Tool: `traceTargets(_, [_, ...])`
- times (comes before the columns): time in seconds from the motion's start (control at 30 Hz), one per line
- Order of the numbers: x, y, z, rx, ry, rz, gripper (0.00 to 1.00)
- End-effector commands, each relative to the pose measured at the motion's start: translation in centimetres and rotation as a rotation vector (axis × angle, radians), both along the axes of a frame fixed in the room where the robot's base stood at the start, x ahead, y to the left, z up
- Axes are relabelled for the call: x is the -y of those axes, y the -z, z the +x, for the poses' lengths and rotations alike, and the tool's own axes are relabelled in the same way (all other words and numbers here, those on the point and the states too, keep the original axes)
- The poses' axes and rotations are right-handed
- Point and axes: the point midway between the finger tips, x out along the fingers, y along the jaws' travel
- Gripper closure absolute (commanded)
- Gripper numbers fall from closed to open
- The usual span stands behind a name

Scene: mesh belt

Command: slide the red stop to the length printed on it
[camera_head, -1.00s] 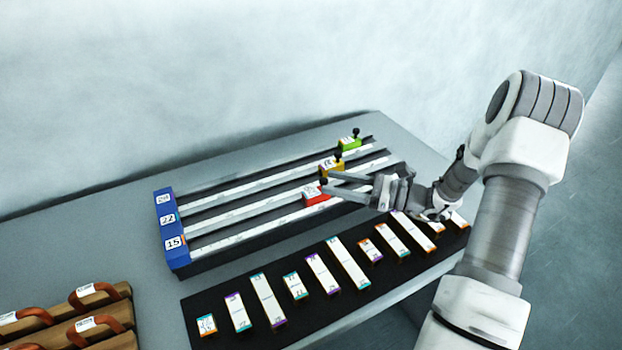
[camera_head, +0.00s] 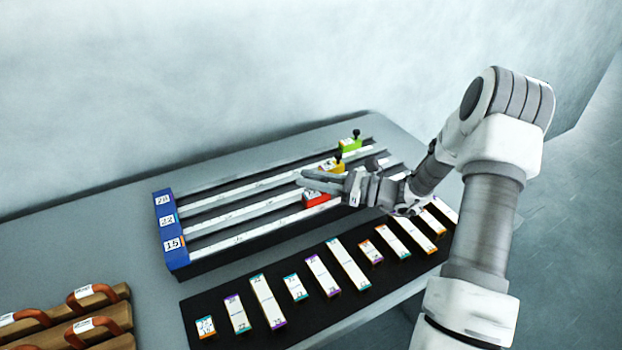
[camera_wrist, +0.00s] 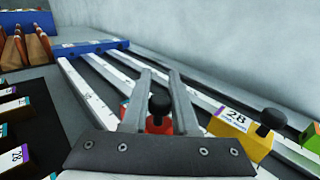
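The red stop (camera_head: 316,199) sits on the front rail of the three-rail rack, towards its right part. It is partly hidden by my gripper (camera_head: 302,179), and its printed number cannot be read. In the wrist view the red stop (camera_wrist: 158,126) shows between the fingers of my gripper (camera_wrist: 160,74), with its black knob upright in the gap. The fingers stand apart on both sides of the knob, with small gaps visible. They point along the rail towards the blue end block (camera_head: 171,230), whose front label reads 15.
A yellow stop (camera_wrist: 236,130) marked 28 is on the middle rail, close to the right of my gripper. A green stop (camera_head: 350,143) is on the back rail. A black mat (camera_head: 205,300) with several labelled strips lies in front. Brown handled pieces (camera_head: 95,295) are front left.

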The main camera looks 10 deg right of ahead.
Motion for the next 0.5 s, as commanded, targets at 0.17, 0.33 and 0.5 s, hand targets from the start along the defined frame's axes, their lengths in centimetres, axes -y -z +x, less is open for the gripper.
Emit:
traceTargets(0.17, [0.03, 0.0, 0.01, 0.0, 0.001, 0.0, 1.0])
traceTargets(0.33, [0.04, 0.01, 0.0, 0.0, 0.001, 0.0, 1.0])
traceTargets(0.5, [0.04, 0.01, 0.0, 0.0, 0.001, 0.0, 1.0])
